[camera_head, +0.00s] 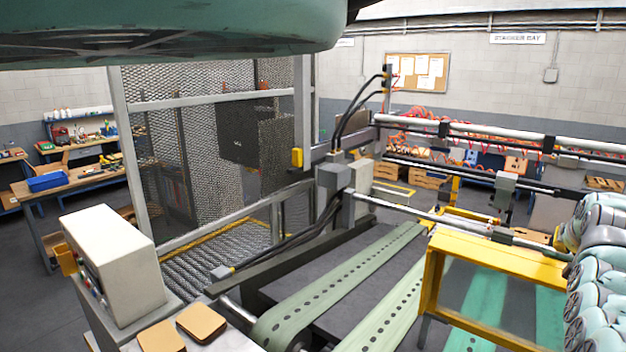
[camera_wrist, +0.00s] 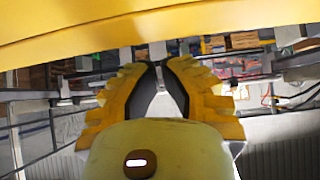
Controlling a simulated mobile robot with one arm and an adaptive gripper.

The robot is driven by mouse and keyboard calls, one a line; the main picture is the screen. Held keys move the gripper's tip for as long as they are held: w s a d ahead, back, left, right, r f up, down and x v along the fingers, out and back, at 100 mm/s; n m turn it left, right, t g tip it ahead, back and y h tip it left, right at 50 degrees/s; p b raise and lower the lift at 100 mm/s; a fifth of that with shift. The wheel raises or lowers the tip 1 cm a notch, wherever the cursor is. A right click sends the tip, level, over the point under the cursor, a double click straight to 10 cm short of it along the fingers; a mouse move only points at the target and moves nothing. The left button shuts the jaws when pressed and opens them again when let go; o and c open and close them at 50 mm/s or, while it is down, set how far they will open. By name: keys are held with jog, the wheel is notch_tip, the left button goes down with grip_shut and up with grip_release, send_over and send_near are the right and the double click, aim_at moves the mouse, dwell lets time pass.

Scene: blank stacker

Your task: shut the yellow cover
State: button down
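The yellow cover (camera_head: 500,257) is a yellow frame with a see-through panel, at the lower right of the head view. It stands over the green belts, its panel steeply tilted; its lower right part is cut off or hidden by my arm. In the wrist view a broad yellow band, seemingly the cover (camera_wrist: 160,32), crosses the top, close beyond my fingertips. My gripper (camera_wrist: 160,66) has yellow fingers with dark pads. Its tips come together with nothing seen between them. I cannot tell whether they touch the cover. The gripper does not show in the head view.
Perforated green belts (camera_head: 335,285) run beside the cover. A mesh guard (camera_head: 215,150) stands behind on the left. A control box (camera_head: 115,262) and two tan pads (camera_head: 201,322) are at the lower left. A metal rail (camera_head: 440,218) crosses behind the cover.

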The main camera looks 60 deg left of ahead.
jog(key=s+p, duration=0.3)
jog(key=shift+d+f, duration=0.1)
jog(key=shift+d, duration=0.25)
jog(key=shift+f+b, duration=0.15)
jog(key=shift+b, duration=0.15)
